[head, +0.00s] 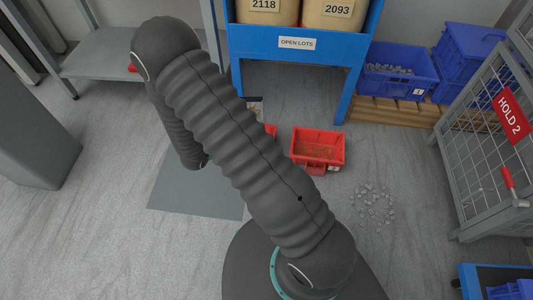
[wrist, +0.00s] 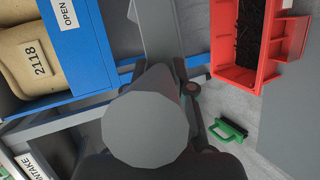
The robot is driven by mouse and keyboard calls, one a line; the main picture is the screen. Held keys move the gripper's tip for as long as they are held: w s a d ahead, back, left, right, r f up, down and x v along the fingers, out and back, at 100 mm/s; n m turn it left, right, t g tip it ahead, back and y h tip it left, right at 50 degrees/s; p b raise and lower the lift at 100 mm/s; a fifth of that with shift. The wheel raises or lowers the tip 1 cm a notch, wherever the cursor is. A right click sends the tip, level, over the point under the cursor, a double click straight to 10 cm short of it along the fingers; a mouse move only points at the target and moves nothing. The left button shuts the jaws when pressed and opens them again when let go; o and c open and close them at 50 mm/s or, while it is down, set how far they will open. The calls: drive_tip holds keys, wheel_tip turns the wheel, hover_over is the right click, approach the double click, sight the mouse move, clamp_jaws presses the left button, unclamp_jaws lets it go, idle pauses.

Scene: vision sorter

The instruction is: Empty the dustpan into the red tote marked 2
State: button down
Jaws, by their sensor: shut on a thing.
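In the wrist view my gripper (wrist: 188,88) is shut on a grey thing that I take for the dustpan (wrist: 157,28). Its round grey handle end fills the middle of the view and hides most of the fingers. The inside of the pan is not visible. A red tote (wrist: 219,60) with dark bits in it stands right of the pan, apart from it. In the head view a red tote (head: 318,170) with brownish contents stands on the floor. Part of another red thing shows beside my arm. I cannot read a number on either tote. My arm hides the gripper there.
A green-handled brush (wrist: 230,130) lies on the floor. A blue rack (head: 300,43) stands behind the tote. Loose metal pieces (head: 372,205) lie scattered on the floor. A blue tote (head: 400,88) and a wire cage (head: 480,150) marked HOLD 2 stand at right.

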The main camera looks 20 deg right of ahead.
drive_tip(key=shift+s+d+f+m+g+h+b, duration=0.6)
drive_tip(key=shift+s+d+f+m+g+b, duration=1.85)
drive_tip(key=shift+d+f, duration=1.8)
drive_tip(key=shift+s+d+f+m+g+h+b, duration=0.6)
drive_tip(key=shift+s+d+f+m+g+b, duration=0.95)
drive_tip(key=shift+d+f+m+g+b, duration=1.75)
drive_tip(key=w+d+r+p, duration=0.1)
drive_tip(key=w+d+r, duration=0.1)
drive_tip(key=d+r, duration=1)
drive_tip(key=shift+w+d+r+n+g+p, duration=0.35)
drive_tip(key=shift+d+r+g, duration=0.1)
drive_tip(key=shift+r, duration=0.25)
